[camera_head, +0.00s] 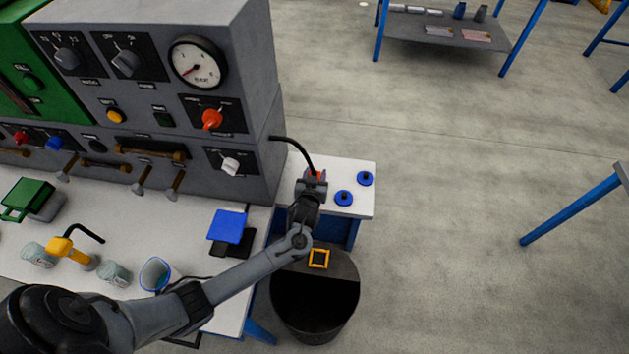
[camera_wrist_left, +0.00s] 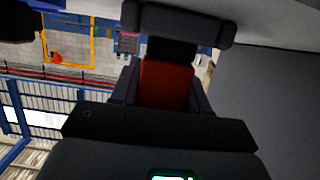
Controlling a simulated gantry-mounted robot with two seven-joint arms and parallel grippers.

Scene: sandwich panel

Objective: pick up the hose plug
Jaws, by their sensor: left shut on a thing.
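The hose plug (camera_head: 316,173) shows as a small red piece at the end of a black hose (camera_head: 297,146) that curves out from the side of the grey panel box. My left gripper (camera_head: 312,181) is at the hose end, above the white side table, and is shut on the plug. In the left wrist view the red plug (camera_wrist_left: 166,86) sits between the two dark fingers, with a black part beyond it. The fingers hide part of the plug. My right gripper is not in view.
The white side table (camera_head: 361,203) carries two blue round fittings, one near (camera_head: 343,198) and one farther right (camera_head: 366,179). The grey panel box (camera_head: 225,160) stands close on the left. A black bin (camera_head: 315,305) stands below my arm. Open floor lies to the right.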

